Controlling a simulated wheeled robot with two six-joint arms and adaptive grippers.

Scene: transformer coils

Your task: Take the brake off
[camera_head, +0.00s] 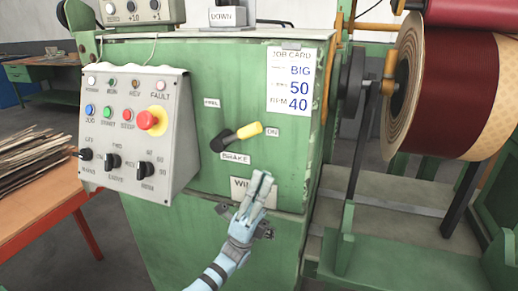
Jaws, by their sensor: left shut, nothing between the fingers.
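The brake lever (236,136) sits on the front of the green machine cabinet (270,90). It has a black arm and a yellow grip, and the grip points right and slightly up, towards a small label that seems to read ON. A BRAKE label (236,158) is just below it, and another small label is at its upper left. My left gripper (262,178) is shut and empty. In the picture it is below and right of the lever, apart from it, in front of a partly covered sign. My right gripper is not in view.
A grey control panel (137,125) with buttons, a red emergency stop (152,120) and knobs juts out to the left. A job card (289,80) is at the upper right. A dark red coil (455,80) is at the right. A table (40,200) with thin strips is at the left.

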